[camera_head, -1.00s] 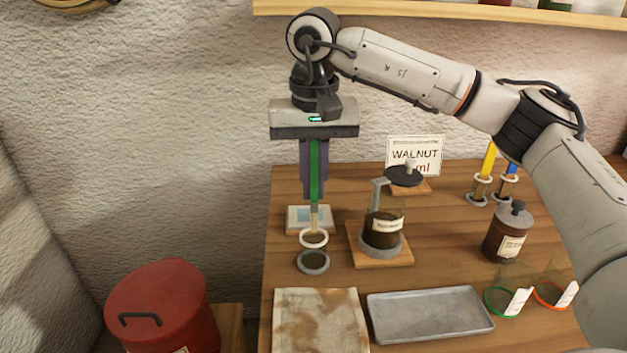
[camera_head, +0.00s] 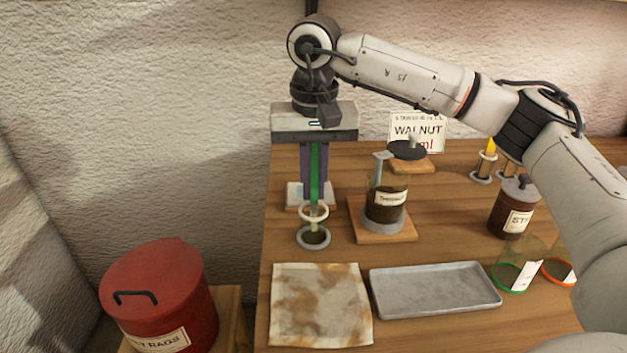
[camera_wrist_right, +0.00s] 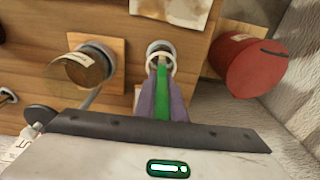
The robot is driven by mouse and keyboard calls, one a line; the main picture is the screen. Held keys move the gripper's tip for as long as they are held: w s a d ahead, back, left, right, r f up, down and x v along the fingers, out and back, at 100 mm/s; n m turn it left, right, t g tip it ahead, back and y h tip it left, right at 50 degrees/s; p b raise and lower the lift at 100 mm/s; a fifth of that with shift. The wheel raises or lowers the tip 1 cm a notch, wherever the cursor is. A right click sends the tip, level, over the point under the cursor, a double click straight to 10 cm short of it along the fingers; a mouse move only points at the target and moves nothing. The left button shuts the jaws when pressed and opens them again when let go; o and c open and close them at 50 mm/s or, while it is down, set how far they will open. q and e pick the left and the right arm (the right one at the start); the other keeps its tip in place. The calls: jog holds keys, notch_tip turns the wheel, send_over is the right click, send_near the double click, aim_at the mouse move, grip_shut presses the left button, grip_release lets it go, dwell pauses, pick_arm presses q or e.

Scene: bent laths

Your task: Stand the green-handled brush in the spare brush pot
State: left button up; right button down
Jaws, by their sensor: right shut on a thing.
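My right gripper (camera_head: 314,190) is shut on the green-handled brush (camera_head: 315,162) and holds it upright, bristle end down. The brush also shows between the purple fingers in the right wrist view (camera_wrist_right: 162,92). The spare brush pot (camera_head: 313,238), a grey-based holder with a pale ring on top, stands directly below. The brush's lower end is at the ring and looks lined up with it; the fingers and ring partly hide it, so I cannot tell how far inside it is. The pot's ring (camera_wrist_right: 160,52) also shows in the wrist view. My left gripper is not in view.
A jar of dark liquid (camera_head: 385,208) stands on a wooden board to the right. A stained cloth (camera_head: 320,305) and grey tray (camera_head: 435,288) lie in front. A red rag bin (camera_head: 158,290) is at left. A yellow-handled brush (camera_head: 490,147) stands in another pot at the back right.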

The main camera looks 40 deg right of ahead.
jog(key=c, duration=1.7)
grip_release()
jog(key=shift+c, duration=0.2)
jog(key=r, duration=0.7)
jog(key=r+p, duration=0.1)
jog(key=r, duration=0.2)
jog(key=shift+s+a+r, duration=0.15)
jog(key=shift+s+a, duration=0.1)
jog(key=shift+s, duration=0.15)
